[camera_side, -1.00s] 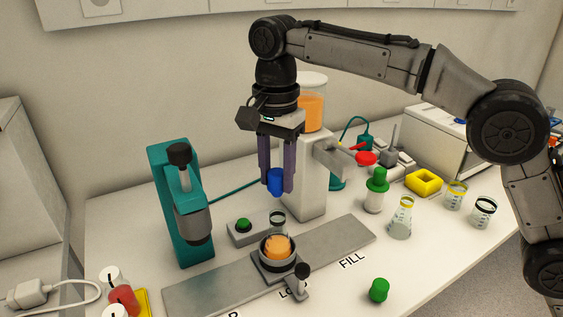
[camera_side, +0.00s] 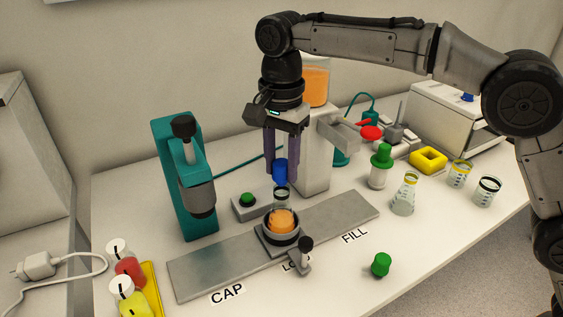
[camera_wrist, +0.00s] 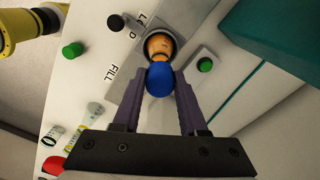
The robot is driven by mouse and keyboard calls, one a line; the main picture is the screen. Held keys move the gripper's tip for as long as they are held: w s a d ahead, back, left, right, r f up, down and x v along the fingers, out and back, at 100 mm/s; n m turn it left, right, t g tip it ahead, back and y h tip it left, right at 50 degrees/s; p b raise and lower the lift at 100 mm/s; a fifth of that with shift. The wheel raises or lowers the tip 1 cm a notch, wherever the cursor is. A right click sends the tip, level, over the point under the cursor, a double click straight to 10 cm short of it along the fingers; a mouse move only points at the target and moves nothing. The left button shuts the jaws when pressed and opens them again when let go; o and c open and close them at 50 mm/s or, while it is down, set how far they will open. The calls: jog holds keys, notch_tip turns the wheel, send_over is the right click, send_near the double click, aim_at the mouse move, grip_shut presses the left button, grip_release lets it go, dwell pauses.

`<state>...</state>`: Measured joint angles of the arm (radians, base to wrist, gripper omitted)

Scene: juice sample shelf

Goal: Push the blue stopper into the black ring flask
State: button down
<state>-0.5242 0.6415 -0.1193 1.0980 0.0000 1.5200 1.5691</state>
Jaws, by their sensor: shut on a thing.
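The blue stopper (camera_side: 280,170) is held between the purple fingers of my gripper (camera_side: 281,182). It is directly above the mouth of a flask (camera_side: 282,220) with orange juice and a dark ring at its neck. In the side view the stopper's lower end is at the rim; I cannot tell whether it touches. The flask stands upright in a dark round holder (camera_side: 279,240) on the grey rail. In the wrist view the blue stopper (camera_wrist: 160,80) hides part of the flask (camera_wrist: 159,44).
A teal press (camera_side: 184,180) stands left of the flask, and a white filling stand (camera_side: 314,160) behind it. A green-buttoned box (camera_side: 247,204) sits close behind the rail. A knobbed lever (camera_side: 304,250) is in front. Other flasks (camera_side: 405,196) stand to the right.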

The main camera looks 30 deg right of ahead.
aim_at(281, 162)
jog(key=shift+f, duration=1.25)
dwell(0.6)
jog(key=shift+c, duration=1.8)
grip_release()
jog(key=shift+r, duration=0.1)
notch_tip(281, 162, up, 11)
jog(key=shift+r, duration=0.4)
